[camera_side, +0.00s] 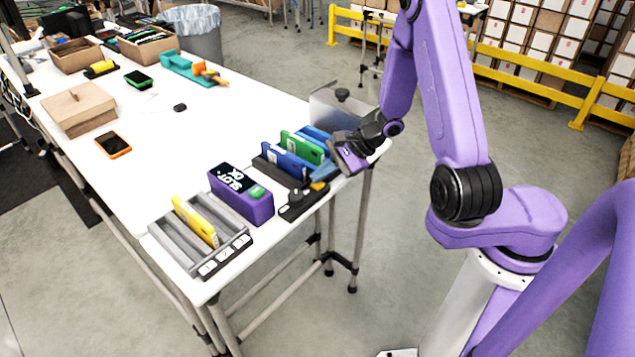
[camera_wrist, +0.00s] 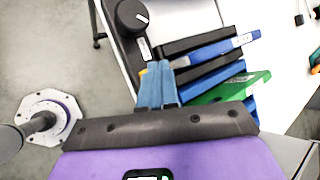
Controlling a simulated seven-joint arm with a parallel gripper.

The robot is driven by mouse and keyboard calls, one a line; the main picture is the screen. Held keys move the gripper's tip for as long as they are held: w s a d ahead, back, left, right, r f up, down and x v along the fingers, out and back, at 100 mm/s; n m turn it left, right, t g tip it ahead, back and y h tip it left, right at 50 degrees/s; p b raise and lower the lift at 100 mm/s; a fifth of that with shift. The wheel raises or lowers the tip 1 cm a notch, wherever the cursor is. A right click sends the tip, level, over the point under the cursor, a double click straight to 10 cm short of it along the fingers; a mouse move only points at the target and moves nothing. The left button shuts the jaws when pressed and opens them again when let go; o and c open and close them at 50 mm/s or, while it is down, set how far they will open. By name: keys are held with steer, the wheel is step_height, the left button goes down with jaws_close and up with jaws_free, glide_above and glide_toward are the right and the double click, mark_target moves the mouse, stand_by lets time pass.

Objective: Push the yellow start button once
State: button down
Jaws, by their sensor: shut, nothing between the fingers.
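The yellow start button (camera_wrist: 143,72) shows as a small yellow patch beside my fingertips in the wrist view, mostly hidden by them. In the side view a small yellow-orange patch (camera_side: 318,186) shows at the end of the black control panel (camera_side: 298,203), which carries a black knob (camera_wrist: 132,15). My gripper (camera_side: 320,178) has blue fingers that are closed together and empty, pointing down at that end of the panel. The fingers (camera_wrist: 157,68) are right at the button; I cannot tell whether they touch it.
Beside the panel, a dark rack (camera_side: 270,170) holds blue and green cases. A purple display box (camera_side: 240,195) and a grey rack (camera_side: 175,245) with a yellow case (camera_side: 196,222) stand to the left. The table's front edge is close. The table middle is mostly clear.

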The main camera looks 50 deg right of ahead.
mark_target(321, 184)
steer(key=shift+f, duration=0.25)
steer(key=shift+r, duration=0.1)
stand_by(0.5)
steer(key=shift+r, duration=0.8)
steer(key=shift+r, duration=0.1)
steer(key=shift+r, duration=2.4)
steer(key=shift+a, duration=0.1)
